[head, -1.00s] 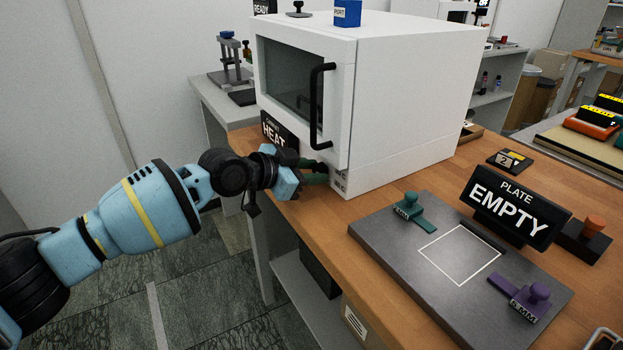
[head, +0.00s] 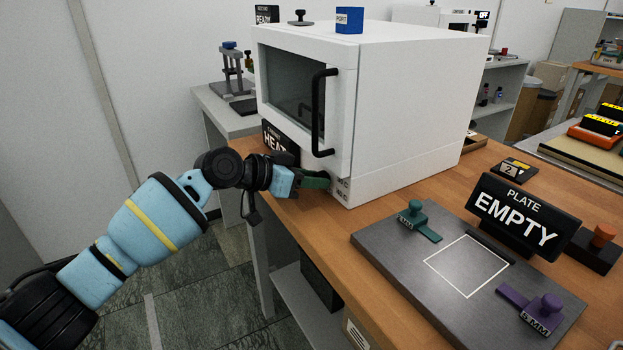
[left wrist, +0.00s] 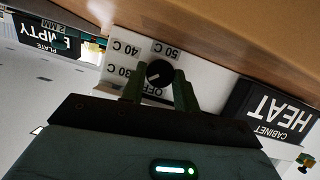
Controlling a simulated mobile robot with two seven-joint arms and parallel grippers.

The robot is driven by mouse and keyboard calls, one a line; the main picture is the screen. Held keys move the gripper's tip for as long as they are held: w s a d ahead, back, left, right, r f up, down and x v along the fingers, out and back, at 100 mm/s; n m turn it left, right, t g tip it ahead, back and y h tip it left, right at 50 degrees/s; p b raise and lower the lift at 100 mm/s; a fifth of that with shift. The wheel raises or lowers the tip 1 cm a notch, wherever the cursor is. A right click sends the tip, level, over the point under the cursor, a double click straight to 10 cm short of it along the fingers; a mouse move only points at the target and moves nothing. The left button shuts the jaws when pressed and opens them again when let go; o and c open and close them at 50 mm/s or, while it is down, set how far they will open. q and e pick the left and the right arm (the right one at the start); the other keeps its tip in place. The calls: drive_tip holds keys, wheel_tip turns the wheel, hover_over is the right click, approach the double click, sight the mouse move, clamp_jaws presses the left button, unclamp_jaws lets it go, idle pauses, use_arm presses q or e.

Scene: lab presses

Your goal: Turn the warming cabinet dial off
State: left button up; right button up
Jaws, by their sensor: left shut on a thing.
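The white warming cabinet (head: 405,115) stands on the wooden bench with its door closed and a black handle (head: 318,112). Its dial is hidden behind my gripper in the head view. In the left wrist view, upside down, the black dial (left wrist: 160,71) sits among labels 50 C, 40 C, 30 C and a partly covered OFF. Its white mark appears at the lower left, roughly toward 30 C. My left gripper (head: 318,180) is at the cabinet's lower front, its green fingers (left wrist: 159,84) shut on the dial from both sides. My right gripper is out of view.
A black HEAT sign (head: 279,140) stands beside the gripper at the cabinet's front. A dark plate (head: 400,256) with green and purple stamps and an EMPTY sign (head: 520,220) lie to the right. Bare bench lies between cabinet and plate.

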use_arm(q)
drive_tip(key=shift+f, duration=0.15)
drive_tip(key=o, duration=1)
drive_tip(key=shift+c, duration=0.2)
drive_tip(key=shift+a, duration=0.1)
drive_tip(key=v, duration=0.7)
drive_tip(key=shift+s+a+r+p, duration=0.2)
drive_tip(key=shift+a+r+p, duration=0.05)
drive_tip(key=shift+p, duration=0.05)
